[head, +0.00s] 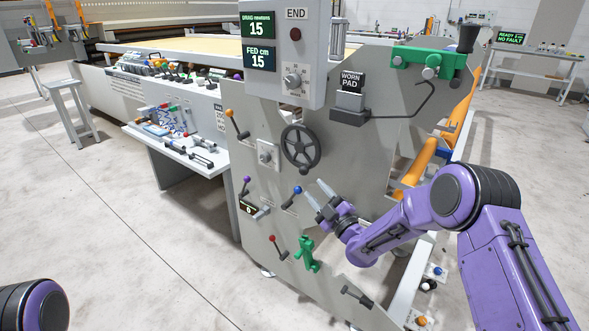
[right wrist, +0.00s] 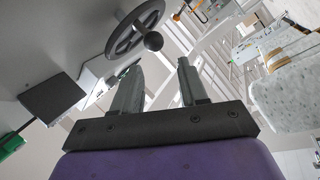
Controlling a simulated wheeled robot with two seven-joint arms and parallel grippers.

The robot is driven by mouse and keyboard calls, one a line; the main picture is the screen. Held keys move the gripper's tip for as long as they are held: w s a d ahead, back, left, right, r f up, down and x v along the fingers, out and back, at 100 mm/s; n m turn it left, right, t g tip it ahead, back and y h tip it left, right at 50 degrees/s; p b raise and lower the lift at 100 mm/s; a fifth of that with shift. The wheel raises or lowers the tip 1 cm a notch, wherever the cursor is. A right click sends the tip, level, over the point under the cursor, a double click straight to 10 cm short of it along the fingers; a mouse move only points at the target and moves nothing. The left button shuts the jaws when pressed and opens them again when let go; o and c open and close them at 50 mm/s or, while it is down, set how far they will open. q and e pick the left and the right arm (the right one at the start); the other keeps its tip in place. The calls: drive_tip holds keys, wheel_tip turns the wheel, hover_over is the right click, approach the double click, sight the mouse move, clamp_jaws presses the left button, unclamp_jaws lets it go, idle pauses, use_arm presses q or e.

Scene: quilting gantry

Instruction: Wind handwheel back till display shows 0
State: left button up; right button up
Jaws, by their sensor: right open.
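The dark handwheel (head: 300,148) is mounted on the grey machine end panel (head: 375,85). In the right wrist view the handwheel (right wrist: 122,45) shows at the top, with a round knob (right wrist: 153,41) on its rim. The FED cm display (head: 260,57) reads 15, and the DRAG newtons display (head: 257,27) above it also reads 15. My right gripper (head: 315,191) is open and empty, below and slightly right of the handwheel and apart from it. In the right wrist view its two fingers (right wrist: 159,67) stand apart, with the knob just beyond them. My left gripper is out of view.
A blue-knobbed lever (head: 297,190) is close by my right gripper. Red (head: 272,238), purple (head: 246,181) and orange (head: 230,113) knobbed levers and a green clamp (head: 307,253) surround the area. The worn pad holder (head: 349,104) sits upper right of the wheel.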

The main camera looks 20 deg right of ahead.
sight(306, 174)
drive_tip(key=x, duration=0.6)
drive_tip(key=d+p+x, duration=0.1)
drive_tip(key=x, duration=0.2)
drive_tip(key=shift+r, duration=0.1)
drive_tip(key=shift+w+r, duration=0.15)
drive_tip(key=shift+w, duration=0.3)
